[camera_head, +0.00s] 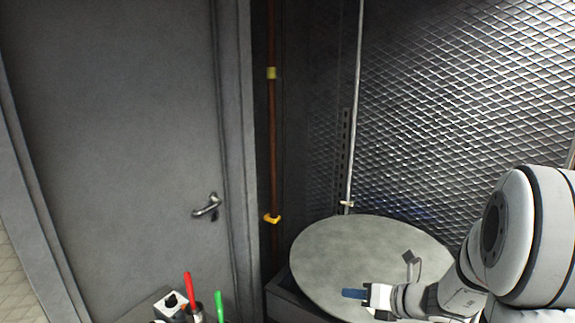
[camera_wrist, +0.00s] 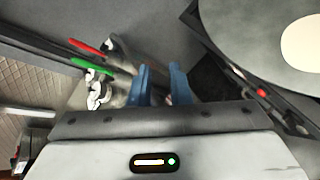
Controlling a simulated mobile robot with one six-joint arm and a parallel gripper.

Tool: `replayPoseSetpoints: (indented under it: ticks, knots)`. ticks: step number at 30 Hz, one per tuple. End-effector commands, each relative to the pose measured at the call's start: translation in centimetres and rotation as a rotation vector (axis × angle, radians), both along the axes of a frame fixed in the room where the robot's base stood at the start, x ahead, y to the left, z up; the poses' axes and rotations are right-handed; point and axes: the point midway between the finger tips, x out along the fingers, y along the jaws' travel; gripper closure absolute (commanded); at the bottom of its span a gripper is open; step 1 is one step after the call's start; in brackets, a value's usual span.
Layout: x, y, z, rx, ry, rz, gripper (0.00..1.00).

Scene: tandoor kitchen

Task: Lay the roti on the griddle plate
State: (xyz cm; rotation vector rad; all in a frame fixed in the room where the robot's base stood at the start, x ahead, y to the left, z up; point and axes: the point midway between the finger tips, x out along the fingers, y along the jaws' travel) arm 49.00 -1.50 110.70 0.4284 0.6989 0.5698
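The griddle plate (camera_head: 335,245) is a large round grey disc at the lower right of the head view. It also shows at the upper right of the wrist view (camera_wrist: 235,35). There a pale cream disc, which looks like the roti (camera_wrist: 302,48), lies on it, cut off by the picture's right edge. I cannot make out the roti in the head view, where my arm covers part of the plate. My gripper (camera_head: 354,294) appears over the plate's front part in the head view. In the wrist view its blue fingers (camera_wrist: 160,88) stand apart with nothing held between them.
Red (camera_head: 188,286) and green (camera_head: 219,306) handled tools stand at the bottom left of the plate in the head view. A dark ledge with a red knob (camera_wrist: 262,93) runs beside the plate. A mesh wall (camera_head: 470,90) rises behind, and a grey door (camera_head: 110,130) is at left.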

Motion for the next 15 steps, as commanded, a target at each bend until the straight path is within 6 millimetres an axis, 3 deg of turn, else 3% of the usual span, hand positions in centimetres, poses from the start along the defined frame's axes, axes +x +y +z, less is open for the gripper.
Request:
replayPoseSetpoints:
  ticks: [1, 3, 6, 10, 15]
  knots:
    - [-1.5, 2.2, 0.9, -0.125, -0.072, 0.156, 0.83]
    - [-3.9, 4.4, 1.6, -0.304, -0.177, 0.385, 0.83]
    - [-7.5, 6.6, 2.2, -0.551, -0.337, 0.714, 0.83]
    - [-11.8, 7.7, 2.7, -0.855, -0.554, 1.148, 0.83]
    - [-16.3, 6.7, 3.5, -1.218, -0.828, 1.718, 0.83]
